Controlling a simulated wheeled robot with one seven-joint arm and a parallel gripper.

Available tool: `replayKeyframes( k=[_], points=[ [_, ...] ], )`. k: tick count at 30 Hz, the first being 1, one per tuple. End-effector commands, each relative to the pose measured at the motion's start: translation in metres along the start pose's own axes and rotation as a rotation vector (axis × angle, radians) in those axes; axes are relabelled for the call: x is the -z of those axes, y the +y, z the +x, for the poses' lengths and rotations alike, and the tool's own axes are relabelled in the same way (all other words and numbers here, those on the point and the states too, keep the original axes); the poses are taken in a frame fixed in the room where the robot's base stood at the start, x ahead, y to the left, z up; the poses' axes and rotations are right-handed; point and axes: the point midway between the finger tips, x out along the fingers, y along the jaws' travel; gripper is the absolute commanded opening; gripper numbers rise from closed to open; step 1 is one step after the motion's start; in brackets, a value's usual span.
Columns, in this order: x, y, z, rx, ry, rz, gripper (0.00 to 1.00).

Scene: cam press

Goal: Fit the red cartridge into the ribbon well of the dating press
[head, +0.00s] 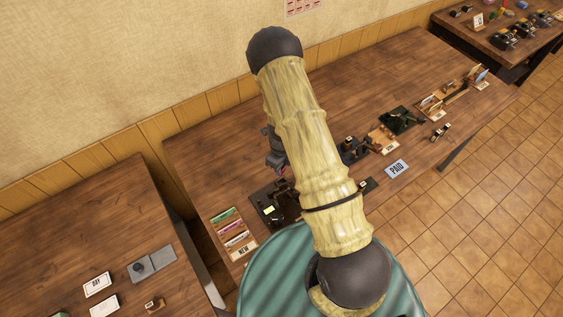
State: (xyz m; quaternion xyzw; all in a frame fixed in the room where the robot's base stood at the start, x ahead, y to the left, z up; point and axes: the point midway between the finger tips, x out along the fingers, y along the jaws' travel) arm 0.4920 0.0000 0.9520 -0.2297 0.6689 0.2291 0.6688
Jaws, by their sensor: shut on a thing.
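My gripper (279,167) is left of my pale arm, which partly hides it. It points down above the table, over the back of the dating press. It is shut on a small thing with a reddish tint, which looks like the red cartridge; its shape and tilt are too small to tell. The dark dating press (267,211), with a small yellow-green patch, stands on the table below. My arm covers its right side. I cannot make out its ribbon well.
A wooden tray (243,252) marked NEW, with several coloured cartridges, lies left of the press. Other dark devices (402,119) and a PAID card (397,168) stand to the right. A second table (60,235) is at the left, past a gap. The wall rises behind.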

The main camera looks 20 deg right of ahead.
Motion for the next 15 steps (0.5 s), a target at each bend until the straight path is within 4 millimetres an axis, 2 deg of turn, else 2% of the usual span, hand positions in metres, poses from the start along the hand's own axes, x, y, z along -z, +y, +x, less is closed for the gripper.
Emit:
replayKeyframes(
  k=[3, 6, 15],
  points=[
    [0.0005, 0.0002, -0.0055, -0.001, 0.0, 0.178, 0.04],
    [0.0007, 0.0002, -0.0062, -0.001, 0.0, 0.286, 0.04],
    [0.0006, 0.0003, -0.0054, -0.001, 0.0, 0.35, 0.04]
  ],
)
